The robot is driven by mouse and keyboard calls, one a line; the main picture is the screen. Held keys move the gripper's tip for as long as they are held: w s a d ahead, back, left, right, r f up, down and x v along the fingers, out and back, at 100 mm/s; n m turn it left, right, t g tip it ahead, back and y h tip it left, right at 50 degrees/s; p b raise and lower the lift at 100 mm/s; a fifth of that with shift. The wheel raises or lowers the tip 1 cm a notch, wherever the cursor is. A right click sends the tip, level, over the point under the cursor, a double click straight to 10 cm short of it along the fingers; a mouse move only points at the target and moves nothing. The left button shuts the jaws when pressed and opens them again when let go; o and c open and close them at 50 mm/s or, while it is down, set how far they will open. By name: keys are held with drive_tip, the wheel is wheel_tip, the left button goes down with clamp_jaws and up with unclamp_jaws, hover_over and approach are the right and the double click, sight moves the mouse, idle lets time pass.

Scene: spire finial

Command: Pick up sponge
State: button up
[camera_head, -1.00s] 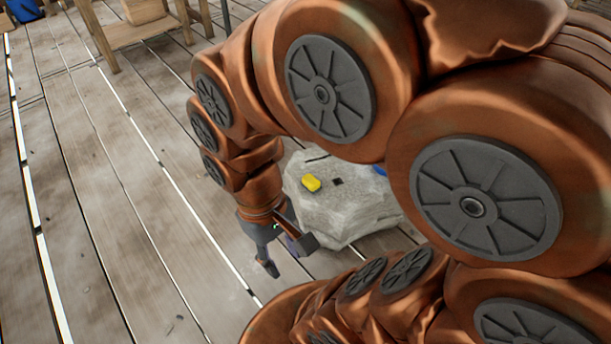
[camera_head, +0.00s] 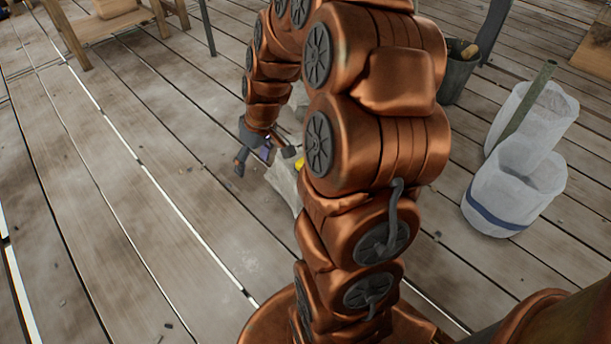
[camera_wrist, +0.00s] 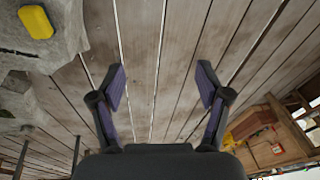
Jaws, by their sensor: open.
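The sponge is a small yellow block (camera_wrist: 36,22) on top of a pale grey stone block (camera_wrist: 72,40), at the upper left of the wrist view. In the head view only a bit of the sponge (camera_head: 299,164) shows between my gripper and my arm, and the stone (camera_head: 284,186) is mostly hidden by my arm. My gripper (camera_head: 262,165) is left of the sponge in the head view, apart from it. In the wrist view my gripper (camera_wrist: 161,88) has its two fingers wide apart, with only floor planks between them.
White buckets (camera_head: 515,195) stand on the plank floor to the right, and a dark bucket (camera_head: 458,75) stands behind my arm. A wooden bench (camera_head: 115,25) is at the top left. The floor at left is clear.

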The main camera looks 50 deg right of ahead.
drive_tip(key=w+d+f+t+b, duration=0.1)
drive_tip(key=d+f+b, duration=0.1)
drive_tip(key=d+f, duration=0.4)
drive_tip(key=w+d+f+m+h+b, duration=0.1)
drive_tip(key=d+f+b, duration=0.1)
drive_tip(key=d+f, duration=0.3)
drive_tip(key=w+d+f+t+h+b, duration=0.1)
drive_tip(key=d+f, duration=0.5)
drive_tip(key=d, duration=0.6)
drive_tip(key=shift+d+f+t+b, duration=0.3)
drive_tip(key=shift+d+b, duration=0.05)
drive_tip(key=shift+b, duration=0.3)
drive_tip(key=shift+d+f, duration=0.2)
drive_tip(key=shift+f, duration=0.15)
drive_tip(key=shift+w+f, duration=0.15)
drive_tip(key=shift+f, duration=0.2)
drive_tip(key=b+x, duration=0.3)
drive_tip(key=x, duration=0.3)
drive_tip(key=shift+w+a+f, duration=0.15)
drive_tip(key=shift+c, duration=0.4)
drive_tip(key=c, duration=1.3)
